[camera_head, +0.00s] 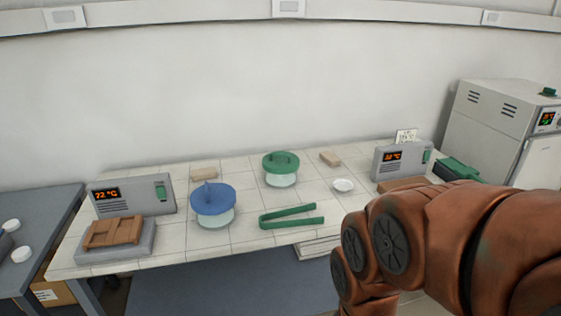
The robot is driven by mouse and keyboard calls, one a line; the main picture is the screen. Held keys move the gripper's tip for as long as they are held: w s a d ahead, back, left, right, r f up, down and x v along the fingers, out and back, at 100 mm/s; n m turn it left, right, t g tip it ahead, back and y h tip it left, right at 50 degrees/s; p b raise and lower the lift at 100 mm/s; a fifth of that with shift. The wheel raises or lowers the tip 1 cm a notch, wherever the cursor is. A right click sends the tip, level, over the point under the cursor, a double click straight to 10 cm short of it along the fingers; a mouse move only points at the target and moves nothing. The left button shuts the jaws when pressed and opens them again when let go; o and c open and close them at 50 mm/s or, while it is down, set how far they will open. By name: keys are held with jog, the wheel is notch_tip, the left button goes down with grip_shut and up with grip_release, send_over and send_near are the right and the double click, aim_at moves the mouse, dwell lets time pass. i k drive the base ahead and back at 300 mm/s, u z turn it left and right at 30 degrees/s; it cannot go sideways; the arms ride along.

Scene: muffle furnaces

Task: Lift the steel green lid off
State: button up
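A green lid (281,161) with a raised handle on top sits on a pale, glassy round vessel (282,181) near the middle of the white tiled bench. The lid is level and looks closed on the vessel. My copper-coloured arm fills the lower right of the view, in front of the bench and well to the right of the lid. My gripper is not in view.
A blue-lidded vessel (213,202) stands left of the green one. Green tongs (291,215) lie in front, and a small white dish (343,185) lies to the right. Grey furnace units stand at left (133,196) and right (393,160). A wall is behind.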

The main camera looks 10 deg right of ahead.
aim_at(277, 162)
jog(key=z, duration=1.25)
jog(key=i, duration=1.85)
jog(key=u, duration=3.35)
